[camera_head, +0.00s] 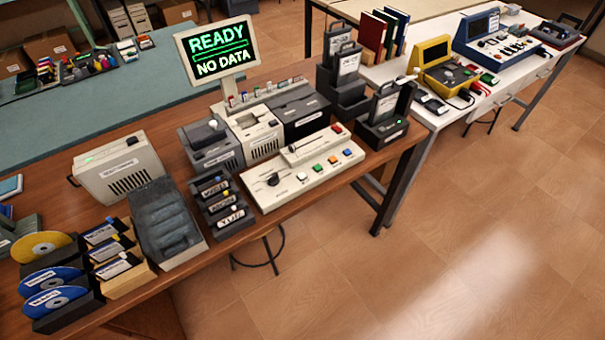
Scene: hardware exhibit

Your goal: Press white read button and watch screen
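A cream control console (280,196) lies on the wooden table. A white button (302,177) is at the left end of a row on its front part, beside green, orange and blue buttons. A dark knob or lever sits to the left of the row. The screen (217,52) stands upright behind the devices, lit with green "READY" and white "NO DATA". My gripper is out of view.
Grey and cream device boxes (255,132) stand behind the console. A black rack of labelled cartridges (221,203) is close on its left, and dark upright holders (385,115) on its right. Open floor (430,240) lies in front of the wooden table (160,286).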

